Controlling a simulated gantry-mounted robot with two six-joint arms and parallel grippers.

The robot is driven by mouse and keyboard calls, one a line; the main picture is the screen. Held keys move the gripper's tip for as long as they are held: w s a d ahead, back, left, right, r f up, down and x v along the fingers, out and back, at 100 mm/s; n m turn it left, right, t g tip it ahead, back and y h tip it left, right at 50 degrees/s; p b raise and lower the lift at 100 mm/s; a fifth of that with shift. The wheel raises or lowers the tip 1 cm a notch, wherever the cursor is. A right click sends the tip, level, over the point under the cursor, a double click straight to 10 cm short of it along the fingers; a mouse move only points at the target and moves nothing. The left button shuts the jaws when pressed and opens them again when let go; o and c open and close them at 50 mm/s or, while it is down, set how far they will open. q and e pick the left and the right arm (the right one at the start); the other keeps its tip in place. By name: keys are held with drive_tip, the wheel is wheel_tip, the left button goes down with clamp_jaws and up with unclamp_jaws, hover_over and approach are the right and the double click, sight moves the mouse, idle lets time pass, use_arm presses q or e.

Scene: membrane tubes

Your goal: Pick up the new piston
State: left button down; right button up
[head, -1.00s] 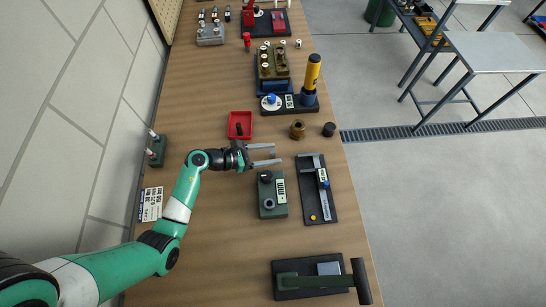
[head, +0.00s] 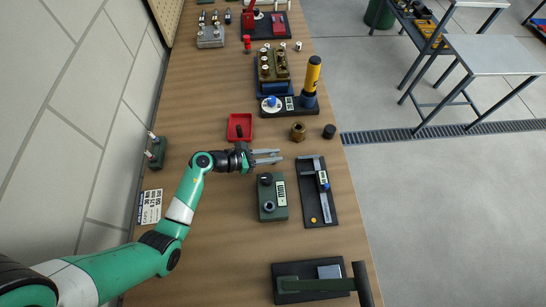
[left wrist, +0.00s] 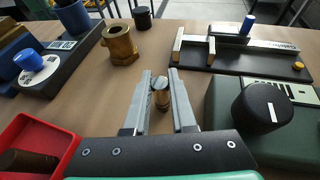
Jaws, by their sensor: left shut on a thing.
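A second dark brown cylinder (left wrist: 25,161) lies in the red tray (left wrist: 62,138). My right gripper is out of view.
The green box with a black knob (head: 272,205) stands in front of my left gripper. A caliper on a black board (head: 318,205) lies to its right. A brass fitting (head: 298,131) and a black cap (head: 329,131) stand behind. The red tray (head: 231,133) is close behind the wrist.

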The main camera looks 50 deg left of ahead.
sight(273, 156)
use_arm(q)
wheel_tip(273, 156, up, 4)
drive_tip(key=shift+s+d+r+p, duration=0.1)
drive_tip(key=shift+p, duration=1.1)
drive_tip(key=s+d+r+p, duration=0.6)
drive_tip(key=s+d+r, duration=0.3)
drive_tip(key=d, duration=0.2)
drive_tip(key=w+a+r+n+y, duration=0.1)
drive_tip(key=w+a+r, duration=0.2)
drive_tip(key=r, duration=0.2)
drive_tip(key=shift+r, duration=0.4)
drive_tip(key=shift+w+d+f, duration=0.1)
